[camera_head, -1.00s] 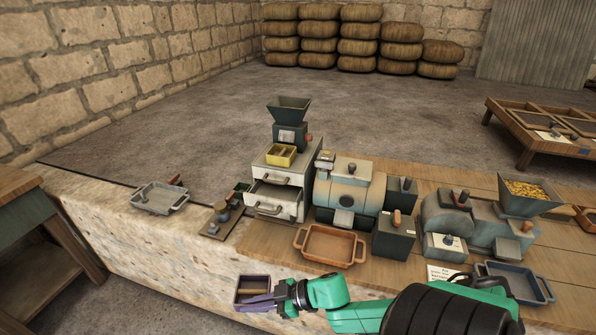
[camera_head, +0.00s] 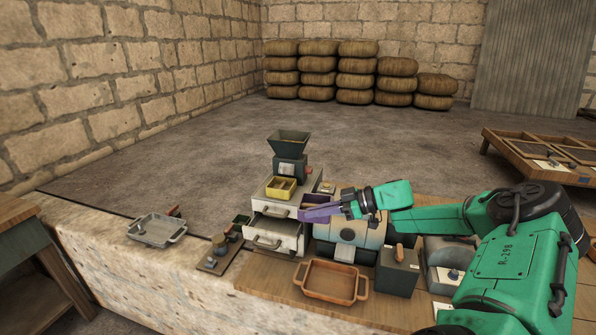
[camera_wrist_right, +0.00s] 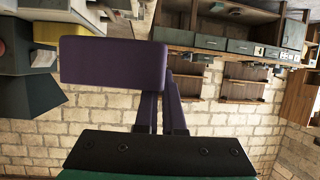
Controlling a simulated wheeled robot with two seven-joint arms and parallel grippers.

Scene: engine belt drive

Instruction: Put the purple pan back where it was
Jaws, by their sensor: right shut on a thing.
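The purple pan (camera_head: 316,213) is held up by my right gripper (camera_head: 345,208), beside the right front corner of the white drawer unit's top. In the right wrist view the purple pan (camera_wrist_right: 112,62) shows as a flat purple face in front of the gripper. The jaws are shut on it; the exact grip is partly hidden. A yellow pan (camera_head: 281,188) sits on top of the white drawer unit (camera_head: 272,228), just left of the purple pan. I cannot tell whether the purple pan touches the unit. My left gripper is not in view.
A dark hopper grinder (camera_head: 289,150) stands behind the yellow pan. A rounded metal machine (camera_head: 350,228) stands right of the drawer unit, under my right wrist. A brown tray (camera_head: 330,283) lies in front and a grey tray (camera_head: 157,230) at left.

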